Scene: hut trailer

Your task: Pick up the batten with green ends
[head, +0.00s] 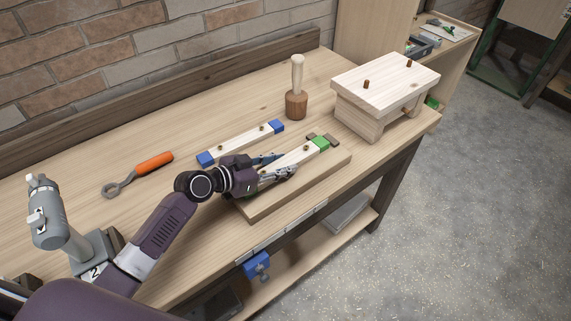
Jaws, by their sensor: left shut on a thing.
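The batten with green ends (301,155) is pale wood with a dark peg. One green end shows at its far right; its near part is hidden by my left gripper. My left gripper (277,167) comes in from the left and is shut on this batten, its fingers on either side. The batten is over a thick wooden board (297,190) on the bench; I cannot tell whether it is raised off the board. My right gripper is not in view.
A batten with blue ends (240,143) lies just behind. A mallet (297,92) stands behind it, with a small wooden stool (383,82) at the right. An orange-handled tool (152,162) lies left. A blue clamp (257,265) hangs at the front edge.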

